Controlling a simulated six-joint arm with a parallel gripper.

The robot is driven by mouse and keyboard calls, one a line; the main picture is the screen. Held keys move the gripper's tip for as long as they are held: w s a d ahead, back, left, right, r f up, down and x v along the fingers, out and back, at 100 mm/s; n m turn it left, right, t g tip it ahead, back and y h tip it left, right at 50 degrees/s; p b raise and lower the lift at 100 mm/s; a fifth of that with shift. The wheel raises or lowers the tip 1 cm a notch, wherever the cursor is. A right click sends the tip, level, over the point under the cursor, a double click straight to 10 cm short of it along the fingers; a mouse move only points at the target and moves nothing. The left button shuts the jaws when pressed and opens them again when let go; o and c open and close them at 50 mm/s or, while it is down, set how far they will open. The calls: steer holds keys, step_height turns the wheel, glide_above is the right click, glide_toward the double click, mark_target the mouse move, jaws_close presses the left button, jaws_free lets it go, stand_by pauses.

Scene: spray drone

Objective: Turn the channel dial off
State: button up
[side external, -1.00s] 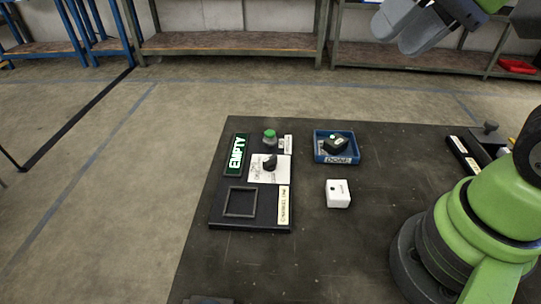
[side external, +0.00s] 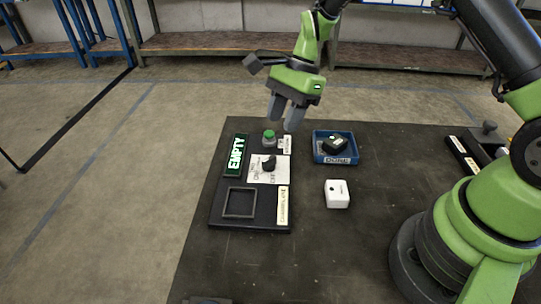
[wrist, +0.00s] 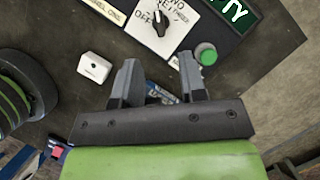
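The channel dial is a black knob (side external: 269,163) on a white plate (side external: 259,175) in the middle of a dark panel. In the wrist view the knob (wrist: 161,22) stands beyond my fingertips, with the word OFF (wrist: 147,17) printed to its left. I cannot tell for sure which mark it points at. My gripper (side external: 282,119) is open and empty, pointing down above the back edge of the panel, apart from the knob. Its two spread fingers also show in the wrist view (wrist: 157,61).
The panel carries a green button (side external: 269,135), a lit EMPTY sign (side external: 236,155), a square frame (side external: 240,215) and a CHANNEL ONE label (side external: 283,205).

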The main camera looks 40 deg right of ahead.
mark_target(270, 158)
steer(key=x, duration=0.9)
steer(key=shift+a+f, duration=0.1)
steer(key=shift+f, duration=0.15)
jaws_close()
